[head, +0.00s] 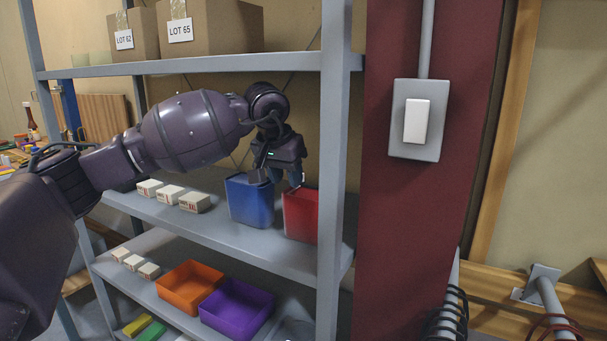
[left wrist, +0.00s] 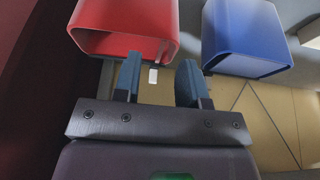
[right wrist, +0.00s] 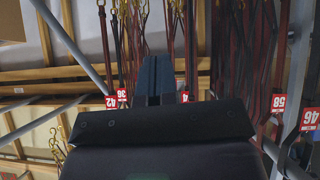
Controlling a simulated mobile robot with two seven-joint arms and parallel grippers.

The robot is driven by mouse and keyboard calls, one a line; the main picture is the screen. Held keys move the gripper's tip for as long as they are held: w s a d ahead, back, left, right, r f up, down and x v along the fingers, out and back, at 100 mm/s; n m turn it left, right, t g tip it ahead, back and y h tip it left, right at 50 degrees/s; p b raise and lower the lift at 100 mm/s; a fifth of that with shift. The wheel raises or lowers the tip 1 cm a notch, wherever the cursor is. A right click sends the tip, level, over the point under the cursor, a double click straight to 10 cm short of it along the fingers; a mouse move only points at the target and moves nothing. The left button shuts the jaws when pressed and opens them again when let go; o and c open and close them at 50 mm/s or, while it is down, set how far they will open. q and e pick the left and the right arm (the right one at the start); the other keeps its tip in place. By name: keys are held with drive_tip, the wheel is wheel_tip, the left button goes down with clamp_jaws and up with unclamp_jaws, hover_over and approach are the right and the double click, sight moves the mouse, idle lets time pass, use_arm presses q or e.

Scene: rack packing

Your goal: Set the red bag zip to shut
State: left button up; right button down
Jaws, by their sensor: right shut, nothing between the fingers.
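The red bag (head: 301,213) stands on the middle shelf against the rack's right post, which hides its right part. In the left wrist view the red bag (left wrist: 122,18) is at the upper left, its rim facing me, and the mouth looks open. A small white tab (left wrist: 153,75), perhaps the zip pull, hangs by its rim. My left gripper (head: 279,180) is over the bags' tops; in its wrist view its fingers (left wrist: 158,72) are apart, on either side of the tab, not visibly touching it. My right gripper (right wrist: 154,78) is shut and empty, away from the rack.
A blue bag (head: 249,203) stands close to the left of the red one. Small white boxes (head: 170,193) sit further left. Orange (head: 190,287) and purple (head: 236,309) bins are on the shelf below. Straps with red number tags (right wrist: 281,104) hang around my right gripper.

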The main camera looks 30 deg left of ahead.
use_arm(q)
drive_tip(key=w+b, duration=0.1)
drive_tip(key=w, duration=0.5)
drive_tip(key=shift+w+a+f, duration=0.1)
drive_tip(key=shift+a, duration=0.05)
drive_tip(key=shift+w+f+b, duration=0.15)
drive_tip(key=shift+f+b, duration=0.15)
drive_tip(key=shift+f, duration=0.15)
clamp_jaws()
